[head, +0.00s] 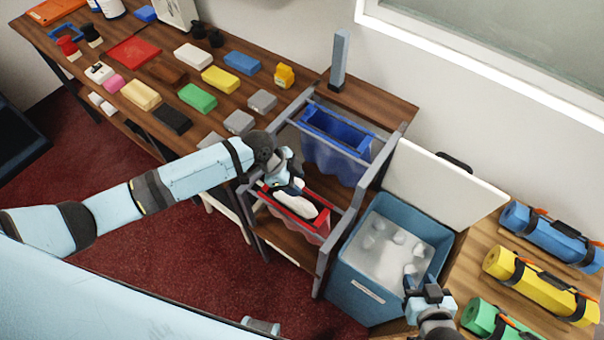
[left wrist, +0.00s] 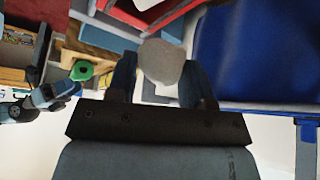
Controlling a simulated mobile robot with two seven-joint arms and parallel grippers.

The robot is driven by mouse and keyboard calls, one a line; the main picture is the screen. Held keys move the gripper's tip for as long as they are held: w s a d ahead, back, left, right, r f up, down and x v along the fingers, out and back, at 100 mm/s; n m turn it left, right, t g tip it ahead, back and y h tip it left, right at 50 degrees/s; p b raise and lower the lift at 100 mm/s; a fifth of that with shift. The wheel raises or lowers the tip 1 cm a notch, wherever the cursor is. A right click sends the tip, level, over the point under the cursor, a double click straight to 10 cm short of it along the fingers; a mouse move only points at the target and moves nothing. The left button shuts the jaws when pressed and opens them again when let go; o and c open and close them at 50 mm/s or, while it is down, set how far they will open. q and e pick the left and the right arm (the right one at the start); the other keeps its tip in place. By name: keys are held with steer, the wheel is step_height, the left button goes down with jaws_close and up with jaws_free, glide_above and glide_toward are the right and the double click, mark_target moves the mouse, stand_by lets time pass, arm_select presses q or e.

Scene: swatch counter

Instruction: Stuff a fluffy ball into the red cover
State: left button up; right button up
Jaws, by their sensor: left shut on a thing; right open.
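The red cover (head: 318,228) hangs in the lower bay of a grey rack, its red-rimmed mouth facing up. White fluffy stuff (head: 296,212) shows in that mouth. My left gripper (head: 288,186) is just above the mouth. In the left wrist view my left gripper (left wrist: 160,85) is shut on a pale grey fluffy ball (left wrist: 161,60), with red edges (left wrist: 185,18) beyond it. I cannot tell how the held ball sits relative to the mouth. More white fluffy balls (head: 378,243) lie in a blue cooler (head: 362,292). My right gripper (head: 428,292) is open at the cooler's right front corner.
A blue cover (head: 338,160) hangs behind the red one in the rack (head: 352,205). The cooler's white lid (head: 440,185) stands open. Rolled mats, including a yellow one (head: 540,285), lie at the right. The wooden counter (head: 120,85) at the left holds many coloured blocks.

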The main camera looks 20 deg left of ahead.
arm_select(q)
steer(key=shift+a+f+b, duration=0.1)
steer(key=shift+f+b, duration=0.35)
steer(key=shift+f, duration=0.15)
step_height(320, 180, down, 4)
steer(key=b, duration=0.3)
steer(key=shift+r, duration=0.25)
steer(key=shift+f+b, duration=0.45)
steer(key=shift+f, duration=0.1)
steer(key=shift+f, duration=0.15)
steer(key=o, duration=1.1)
steer(key=shift+o, duration=0.2)
